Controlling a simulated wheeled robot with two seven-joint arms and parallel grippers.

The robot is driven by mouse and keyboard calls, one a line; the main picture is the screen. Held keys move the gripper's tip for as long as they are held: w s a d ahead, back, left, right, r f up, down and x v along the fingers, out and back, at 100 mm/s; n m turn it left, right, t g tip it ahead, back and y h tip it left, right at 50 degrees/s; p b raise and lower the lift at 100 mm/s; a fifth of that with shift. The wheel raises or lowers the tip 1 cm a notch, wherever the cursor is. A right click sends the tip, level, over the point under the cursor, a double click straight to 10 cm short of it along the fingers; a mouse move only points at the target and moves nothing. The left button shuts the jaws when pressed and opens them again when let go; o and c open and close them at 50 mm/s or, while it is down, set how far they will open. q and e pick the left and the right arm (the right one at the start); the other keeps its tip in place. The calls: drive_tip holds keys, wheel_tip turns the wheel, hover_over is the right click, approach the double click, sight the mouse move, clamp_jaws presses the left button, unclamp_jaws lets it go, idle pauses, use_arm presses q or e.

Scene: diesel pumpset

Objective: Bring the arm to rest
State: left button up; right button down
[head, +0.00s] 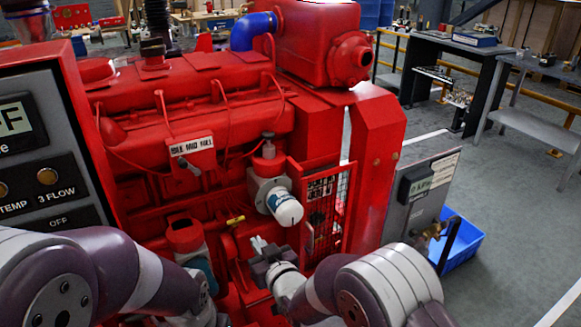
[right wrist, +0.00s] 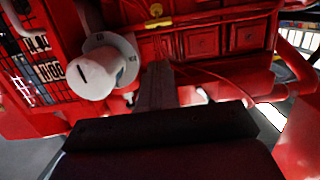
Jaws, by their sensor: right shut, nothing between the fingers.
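My right arm (head: 370,288) comes in from the lower right. Its gripper (head: 258,244) is in front of the red diesel engine (head: 190,110), below the white cylindrical knob-like part (head: 285,207). The gripper's fingers are together with nothing between them. In the right wrist view the fingers (right wrist: 157,88) point toward the engine's red side, with the white part (right wrist: 97,72) to their left. I cannot tell whether the fingertips touch the engine. My left arm (head: 110,268) is bent at the lower left, and its gripper is not visible.
A grey control panel (head: 40,140) stands close on the left. A blue crate (head: 462,242) sits on the floor. Workbenches stand at the back right, with open floor before them.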

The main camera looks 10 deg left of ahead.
drive_tip(key=s+d+f+g+h, duration=0.3)
drive_tip(key=s+d+f+g, duration=0.2)
drive_tip(key=f, duration=0.3)
drive_tip(key=s+d+r+m+g+h, duration=0.1)
drive_tip(key=s+d+m+g+h, duration=0.2)
drive_tip(key=s+d, duration=0.7)
drive_tip(key=s+d+r+m+g+h, duration=0.25)
drive_tip(key=s+d+g, duration=0.4)
drive_tip(key=d, duration=0.65)
drive_tip(key=s+d+r+m+t+p, duration=0.1)
drive_tip(key=d+r+t+p, duration=0.1)
drive_tip(key=r+p, duration=1.2)
drive_tip(key=shift+s+d+r+t, duration=0.25)
drive_tip(key=shift+d+r+t, duration=0.1)
drive_tip(key=shift+d+r, duration=0.45)
drive_tip(key=shift+a+h, duration=0.15)
drive_tip(key=shift+h, duration=0.1)
